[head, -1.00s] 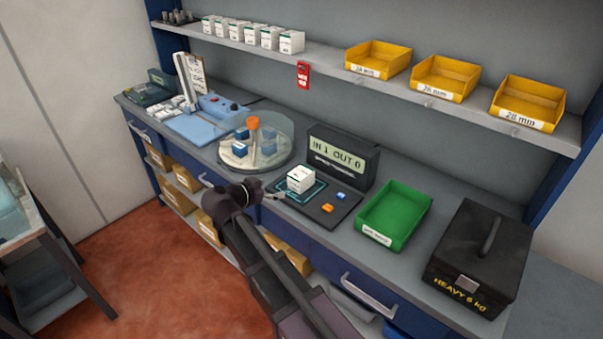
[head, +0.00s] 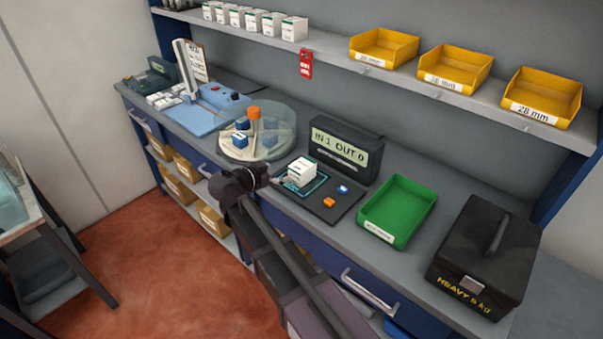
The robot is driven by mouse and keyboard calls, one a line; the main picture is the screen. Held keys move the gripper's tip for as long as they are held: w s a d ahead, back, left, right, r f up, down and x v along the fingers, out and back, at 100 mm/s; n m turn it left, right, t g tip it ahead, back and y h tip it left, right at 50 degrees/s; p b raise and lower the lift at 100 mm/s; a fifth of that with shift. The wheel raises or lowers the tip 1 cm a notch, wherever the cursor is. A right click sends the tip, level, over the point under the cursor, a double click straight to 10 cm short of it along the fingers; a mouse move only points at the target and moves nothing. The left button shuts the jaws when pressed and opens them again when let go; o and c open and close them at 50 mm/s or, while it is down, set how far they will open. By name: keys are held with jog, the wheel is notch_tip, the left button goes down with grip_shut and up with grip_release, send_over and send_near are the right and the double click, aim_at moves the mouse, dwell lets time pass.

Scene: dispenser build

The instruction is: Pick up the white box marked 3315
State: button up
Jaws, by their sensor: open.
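A white box (head: 302,171) stands on the teal-outlined square of a dark pad (head: 322,208) on the bench; its marking is too small to read. Several similar white boxes (head: 254,24) stand in a row on the upper shelf, and their numbers cannot be read either. My gripper (head: 279,182) is open, just left of the box on the pad, with its fingertips close to the box's lower left side. Whether they touch it cannot be told. My dark wrist hides part of the bench edge.
A display reading "IN 1 OUT 0" (head: 340,150) stands behind the pad. A round clear-covered carousel (head: 285,117) is at left, a green tray (head: 424,204) and black heavy case (head: 470,250) at right.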

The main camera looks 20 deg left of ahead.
aim_at(299, 167)
jog(key=b+x, duration=0.2)
jog(key=x, duration=0.4)
jog(key=shift+a+f, duration=0.1)
jog(key=shift+f, duration=0.1)
jog(key=shift+w+d+f, duration=0.1)
jog(key=shift+w+d, duration=0.15)
jog(key=shift+w, duration=0.25)
jog(key=b+x, duration=0.1)
jog(key=x, duration=0.1)
jog(key=b+x, duration=0.1)
jog(key=x, duration=0.1)
jog(key=shift+w+a+f, duration=0.1)
jog(key=shift+a+f, duration=0.1)
jog(key=shift+w+d+f, duration=0.1)
jog(key=shift+w+d, duration=0.15)
jog(key=shift+w, duration=0.15)
jog(key=shift+s, duration=0.1)
jog(key=c, duration=1.1)
